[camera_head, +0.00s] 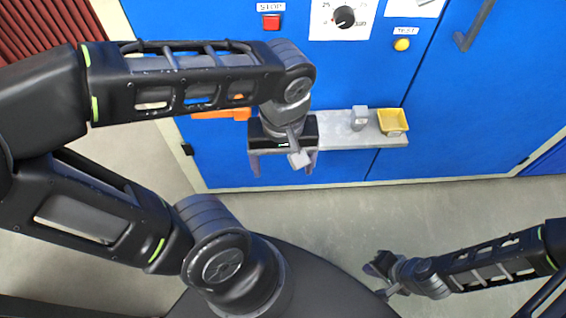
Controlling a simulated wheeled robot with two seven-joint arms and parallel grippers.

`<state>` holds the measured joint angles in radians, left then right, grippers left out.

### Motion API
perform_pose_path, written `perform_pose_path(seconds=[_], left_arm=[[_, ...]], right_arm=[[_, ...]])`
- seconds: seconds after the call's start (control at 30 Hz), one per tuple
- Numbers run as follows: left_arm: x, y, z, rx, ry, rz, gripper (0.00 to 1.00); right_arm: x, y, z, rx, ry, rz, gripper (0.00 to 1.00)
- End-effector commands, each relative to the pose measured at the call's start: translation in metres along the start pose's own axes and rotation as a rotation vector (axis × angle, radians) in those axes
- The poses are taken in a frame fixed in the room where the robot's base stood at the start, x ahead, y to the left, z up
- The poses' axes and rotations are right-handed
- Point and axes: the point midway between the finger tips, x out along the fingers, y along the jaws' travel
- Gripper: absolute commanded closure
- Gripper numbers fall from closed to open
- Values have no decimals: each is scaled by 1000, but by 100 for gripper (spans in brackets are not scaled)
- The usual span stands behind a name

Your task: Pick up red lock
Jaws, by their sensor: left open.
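I see no thing that I can clearly tell is a red lock. My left gripper (283,164) hangs in front of the blue cabinet, at the left end of a grey shelf (340,136). Its two fingers point down and are spread apart, with nothing seen held between them. An orange object (236,114) shows behind my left forearm, which hides part of it; I cannot tell what it is. My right gripper (380,270) is low at the right, above the floor and away from the shelf; its fingers are too small to read.
The blue cabinet (436,98) bears a red STOP button (271,21), a dial (345,16) and a yellow TEST button (401,44). A small grey block (359,119) and a yellow tray (393,121) stand on the shelf. The floor (460,212) before the cabinet is clear.

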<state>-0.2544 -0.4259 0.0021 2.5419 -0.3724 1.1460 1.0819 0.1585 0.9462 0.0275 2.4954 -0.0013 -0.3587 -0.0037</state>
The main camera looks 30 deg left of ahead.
Motion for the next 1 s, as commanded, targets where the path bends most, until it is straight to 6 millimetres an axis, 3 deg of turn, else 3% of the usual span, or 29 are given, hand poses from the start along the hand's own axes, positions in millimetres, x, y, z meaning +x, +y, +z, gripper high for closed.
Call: perform_pose_path(seconds=[0.3, 0.43, 0.77, 1.0], left_arm=[[-52, 0, 0, -1, 1, 3, 20], [-66, 0, 0, -1, 1, 2, 20], [-70, 0, 0, 0, 0, 1, 20], [-56, 13, -2, 38, -21, 12, 36]], right_arm=[[-12, -5, 0, 0, 0, 0, 100], [-14, -5, 0, 0, 0, 0, 100], [-14, -5, 0, 0, 0, 0, 100], [-14, -5, 0, 0, 0, 0, 100]])
